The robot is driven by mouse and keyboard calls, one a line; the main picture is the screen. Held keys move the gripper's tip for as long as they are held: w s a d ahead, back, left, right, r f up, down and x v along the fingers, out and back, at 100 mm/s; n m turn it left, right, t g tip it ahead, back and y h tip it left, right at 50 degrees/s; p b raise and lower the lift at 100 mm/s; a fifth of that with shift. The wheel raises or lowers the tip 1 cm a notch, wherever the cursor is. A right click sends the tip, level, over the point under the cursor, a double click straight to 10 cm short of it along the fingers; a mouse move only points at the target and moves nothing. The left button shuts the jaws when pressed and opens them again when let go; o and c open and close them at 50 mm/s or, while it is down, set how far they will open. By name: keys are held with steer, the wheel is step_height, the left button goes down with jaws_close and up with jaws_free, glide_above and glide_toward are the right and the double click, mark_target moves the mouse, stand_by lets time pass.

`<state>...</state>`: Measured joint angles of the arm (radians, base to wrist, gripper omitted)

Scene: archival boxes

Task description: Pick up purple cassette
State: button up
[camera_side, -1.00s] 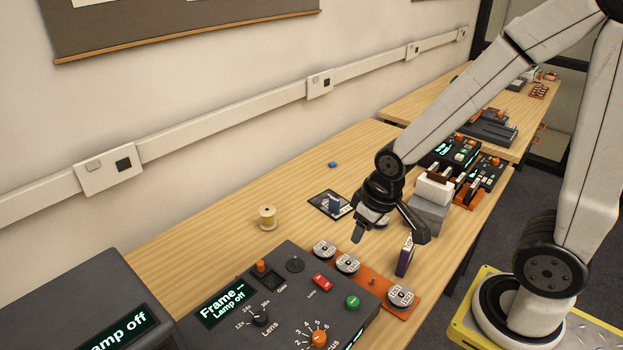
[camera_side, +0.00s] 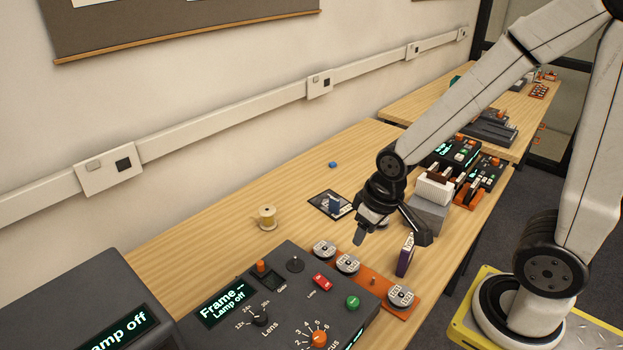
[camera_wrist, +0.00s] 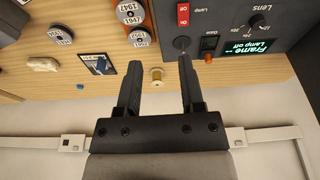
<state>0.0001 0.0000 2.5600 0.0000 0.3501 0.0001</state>
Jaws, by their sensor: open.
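The purple cassette (camera_side: 405,257) stands upright near the table's front edge in the side view, beside the orange rack of reels. My gripper (camera_side: 391,240) hangs over the table to the left of and above the cassette, its two fingers spread wide. The right finger is close to the cassette's top in the picture; I cannot tell the gap in depth. In the wrist view my gripper (camera_wrist: 160,75) is open with nothing held between its fingers. The purple cassette does not show clearly in the wrist view.
A grey control box (camera_side: 285,300) and an orange rack (camera_side: 374,283) with round reels lie in front. A thread spool (camera_side: 267,217), a dark card (camera_side: 331,204) and a small blue piece (camera_side: 332,165) lie on the table (camera_side: 215,240). A grey holder (camera_side: 429,213) stands behind.

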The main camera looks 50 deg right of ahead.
steer(key=o, duration=0.3)
steer(key=shift+o, duration=0.2)
steer(key=m+g, duration=0.3)
steer(key=m, duration=1.3)
glide_above(410, 242)
step_height(410, 242, down, 9)
steer(key=shift+r, duration=0.15)
steer(key=shift+f, duration=1.3)
